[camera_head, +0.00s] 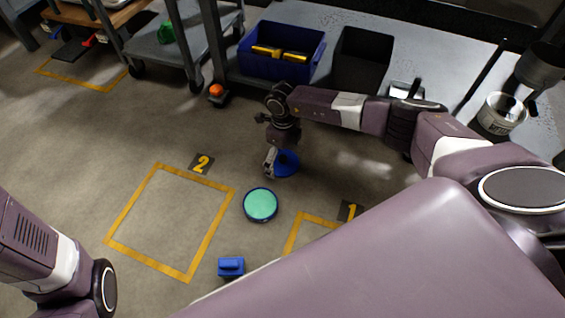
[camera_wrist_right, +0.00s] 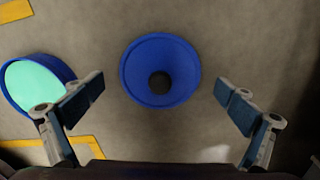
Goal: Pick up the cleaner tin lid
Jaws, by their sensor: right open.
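The cleaner tin lid is a blue round disc with a dark knob at its centre. It lies on the floor in the head view (camera_head: 289,163) and shows whole in the right wrist view (camera_wrist_right: 160,58). My right gripper (camera_head: 270,162) is above it, partly covering its left side in the head view. In the right wrist view the gripper (camera_wrist_right: 161,92) is open and empty, its fingers spread wider than the lid. The blue tin with pale green contents (camera_head: 260,205) stands open on the floor, also at the left of the wrist view (camera_wrist_right: 38,88). My left gripper is out of view.
A small blue block (camera_head: 231,267) lies on the floor. Yellow taped squares carry number plates 2 (camera_head: 202,163) and 1 (camera_head: 350,211). An orange ball-like item (camera_head: 215,90) is beside a cart wheel.

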